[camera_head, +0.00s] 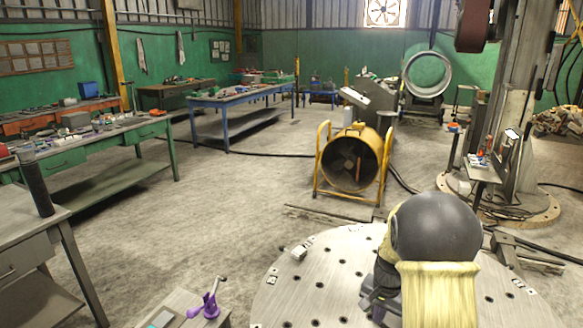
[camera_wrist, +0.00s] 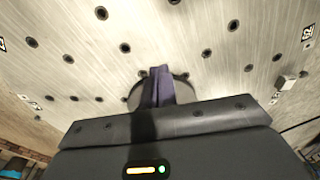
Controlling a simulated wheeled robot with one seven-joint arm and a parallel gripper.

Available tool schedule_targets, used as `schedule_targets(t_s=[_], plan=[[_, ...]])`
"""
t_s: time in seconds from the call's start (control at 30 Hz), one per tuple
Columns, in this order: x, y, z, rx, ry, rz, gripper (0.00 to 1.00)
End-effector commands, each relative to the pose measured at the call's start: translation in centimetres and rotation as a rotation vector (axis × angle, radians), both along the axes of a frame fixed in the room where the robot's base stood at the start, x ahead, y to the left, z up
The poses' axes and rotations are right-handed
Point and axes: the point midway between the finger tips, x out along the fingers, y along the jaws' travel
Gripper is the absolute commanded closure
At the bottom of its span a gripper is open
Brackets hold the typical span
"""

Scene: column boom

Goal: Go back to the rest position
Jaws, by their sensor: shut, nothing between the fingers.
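My gripper (camera_wrist: 160,75) is shut and empty in the wrist view, its dark fingers together above the round perforated metal plate (camera_wrist: 205,30). In the head view my arm, with a dark round joint and a pale yellow cover, stands in front of this plate (camera_head: 300,305) at the lower right. It hides much of the plate and most of my gripper. I cannot tell the exact height of the fingertips above the plate.
A small metal block (camera_head: 299,252) sits at the plate's left rim. A purple tool (camera_head: 210,303) stands on a small stand at the front. A yellow fan (camera_head: 352,160) stands behind the plate. Workbenches (camera_head: 95,140) line the left. Open floor (camera_head: 190,215) lies between.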

Motion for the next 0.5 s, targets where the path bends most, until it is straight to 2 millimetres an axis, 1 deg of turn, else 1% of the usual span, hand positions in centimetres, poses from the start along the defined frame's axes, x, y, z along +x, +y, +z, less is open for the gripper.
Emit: schedule_targets(t_s=[0.03,0.17,0.2,0.27,0.4,0.5], plan=[[-1.5,0.9,1.8,-0.001,-0.016,0.049,1.00],[-5.2,2.9,4.6,-0.015,-0.048,0.183,1.00],[-6.3,3.5,5.4,-0.021,-0.059,0.227,1.00],[-8.2,4.3,6.5,-0.030,-0.076,0.292,1.00],[-12.7,6.1,8.6,-0.058,-0.114,0.446,1.00],[-15.6,7.0,9.5,-0.079,-0.135,0.545,1.00]])
